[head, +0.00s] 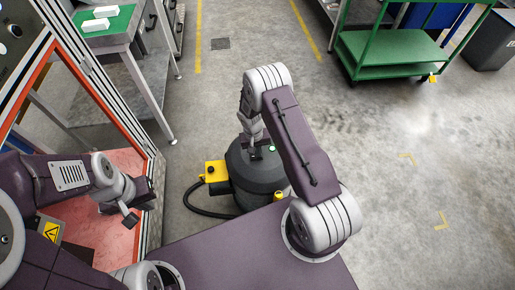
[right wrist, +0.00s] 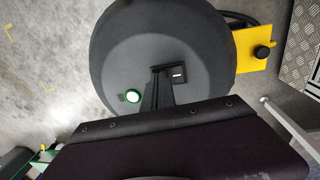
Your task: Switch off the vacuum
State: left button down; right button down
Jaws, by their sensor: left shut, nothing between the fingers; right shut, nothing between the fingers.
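The vacuum (head: 262,172) is a dark round drum standing on the floor beyond my base. In the right wrist view its lid (right wrist: 125,45) fills the middle. A small black switch housing with a pale mark (right wrist: 178,74) sits right beside the tips of my right gripper (right wrist: 161,70). My right gripper is shut and empty over the lid; whether it touches the switch I cannot tell. My left gripper (head: 129,213) is shut and empty, far left of the vacuum.
A yellow box with a black knob (head: 214,170) and a black hose (head: 193,205) are at the vacuum's left. An orange-edged machine frame (head: 95,85) stands near my left arm. A green cart (head: 385,50) is at the back right. The floor at right is clear.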

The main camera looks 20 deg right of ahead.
jog(key=shift+f, duration=0.1)
jog(key=shift+d+f+b, duration=0.1)
jog(key=shift+f+b, duration=0.15)
jog(key=shift+b, duration=0.05)
jog(key=shift+s+r, duration=0.1)
jog(key=shift+r, duration=0.05)
jog(key=shift+a, duration=0.45)
jog(key=shift+w+a+r, duration=0.1)
jog(key=shift+w+a, duration=0.15)
jog(key=shift+a, duration=0.1)
jog(key=shift+r, duration=0.1)
